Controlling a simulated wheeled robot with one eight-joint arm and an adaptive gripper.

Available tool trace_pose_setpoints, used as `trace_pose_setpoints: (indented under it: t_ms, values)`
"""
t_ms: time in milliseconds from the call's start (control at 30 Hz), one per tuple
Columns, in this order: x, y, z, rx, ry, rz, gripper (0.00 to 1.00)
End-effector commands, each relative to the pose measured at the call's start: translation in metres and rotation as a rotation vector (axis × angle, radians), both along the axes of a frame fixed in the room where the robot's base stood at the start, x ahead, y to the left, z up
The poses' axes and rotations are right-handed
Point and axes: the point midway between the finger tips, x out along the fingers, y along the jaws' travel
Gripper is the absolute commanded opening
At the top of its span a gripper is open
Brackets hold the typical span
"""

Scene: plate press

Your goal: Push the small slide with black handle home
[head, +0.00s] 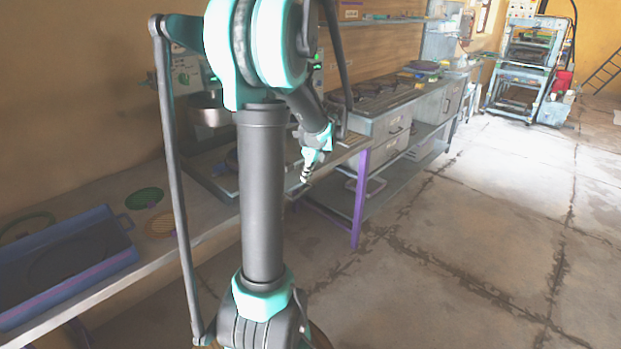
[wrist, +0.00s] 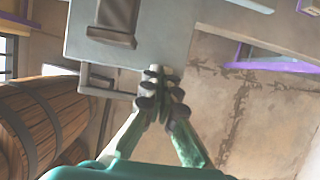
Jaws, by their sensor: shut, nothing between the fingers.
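My gripper (head: 305,174) is shut and empty, near the front edge of the workbench in the head view. In the wrist view my gripper (wrist: 162,90) has its fingertips together at the lower edge of a pale grey-blue panel (wrist: 170,40). A dark grey handle-like block (wrist: 115,20) lies on this panel, up and left of the fingertips. I cannot tell for sure whether this is the small slide, or whether the fingertips touch the panel. In the head view my arm hides part of the bench around the gripper.
A drawer unit with dark handles (head: 396,132) stands right of my gripper, beside a purple table leg (head: 361,198). A blue tray (head: 65,262) lies on the bench at left. A wooden barrel (wrist: 50,115) is left in the wrist view.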

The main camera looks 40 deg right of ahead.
Motion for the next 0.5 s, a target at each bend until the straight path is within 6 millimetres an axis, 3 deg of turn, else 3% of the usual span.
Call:
trace_pose_setpoints:
  t_ms: [500]
  values:
    - [0.129, 0.011, 0.0, 0.0, -0.001, 0.005, 0.0]
